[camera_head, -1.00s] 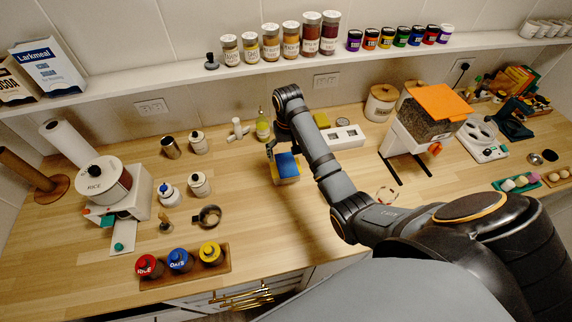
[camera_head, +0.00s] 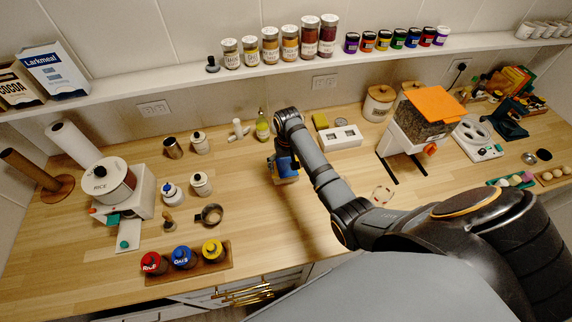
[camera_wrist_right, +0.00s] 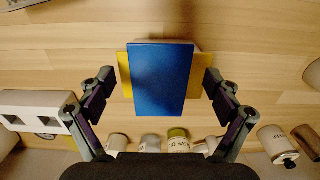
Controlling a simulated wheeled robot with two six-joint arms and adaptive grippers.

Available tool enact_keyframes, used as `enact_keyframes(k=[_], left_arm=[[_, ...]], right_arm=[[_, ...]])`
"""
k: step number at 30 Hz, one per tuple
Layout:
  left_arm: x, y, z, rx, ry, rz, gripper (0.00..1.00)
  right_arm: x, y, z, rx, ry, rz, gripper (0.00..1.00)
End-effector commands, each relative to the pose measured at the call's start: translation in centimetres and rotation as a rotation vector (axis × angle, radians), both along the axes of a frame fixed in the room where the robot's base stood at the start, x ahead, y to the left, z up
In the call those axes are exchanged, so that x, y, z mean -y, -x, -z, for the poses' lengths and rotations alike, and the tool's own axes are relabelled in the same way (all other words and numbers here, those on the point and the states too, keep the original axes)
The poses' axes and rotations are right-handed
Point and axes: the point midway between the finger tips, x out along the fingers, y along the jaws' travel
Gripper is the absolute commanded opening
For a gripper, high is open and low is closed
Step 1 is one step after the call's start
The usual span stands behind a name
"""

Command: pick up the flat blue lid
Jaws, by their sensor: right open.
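The flat blue lid (camera_wrist_right: 158,78) lies on top of a yellow block-like thing (camera_wrist_right: 124,77), whose edges show on both sides of it. In the head view, the lid (camera_head: 284,168) is on the counter near the middle, partly covered by my right gripper (camera_head: 284,162). In the wrist view, my right gripper (camera_wrist_right: 158,84) is open, with one finger on each side of the lid and gaps between fingers and lid. My left gripper is not in view.
A white two-hole holder (camera_head: 341,137) and a yellow sponge-like block (camera_head: 320,120) stand right of the gripper. A green-labelled bottle (camera_head: 262,126) stands behind it. Clear counter (camera_head: 270,215) lies in front and left.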

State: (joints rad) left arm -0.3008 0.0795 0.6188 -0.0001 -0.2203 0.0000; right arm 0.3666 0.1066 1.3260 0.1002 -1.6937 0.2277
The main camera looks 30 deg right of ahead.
Motion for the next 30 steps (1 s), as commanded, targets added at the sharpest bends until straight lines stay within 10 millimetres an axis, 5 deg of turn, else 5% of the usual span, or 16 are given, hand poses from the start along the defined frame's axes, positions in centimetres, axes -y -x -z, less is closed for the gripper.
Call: enact_keyframes(k=[11, 21, 30], left_arm=[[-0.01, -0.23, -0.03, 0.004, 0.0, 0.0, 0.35], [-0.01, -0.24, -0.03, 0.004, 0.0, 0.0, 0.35], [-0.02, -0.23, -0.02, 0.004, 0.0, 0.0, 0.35]], right_arm=[[-0.01, 0.01, 0.21, 0.0, 0.0, 0.0, 0.91], [-0.01, 0.01, 0.2, 0.0, 0.0, 0.0, 0.46], [-0.01, 0.0, 0.13, 0.0, 0.0, 0.0, 0.44]])
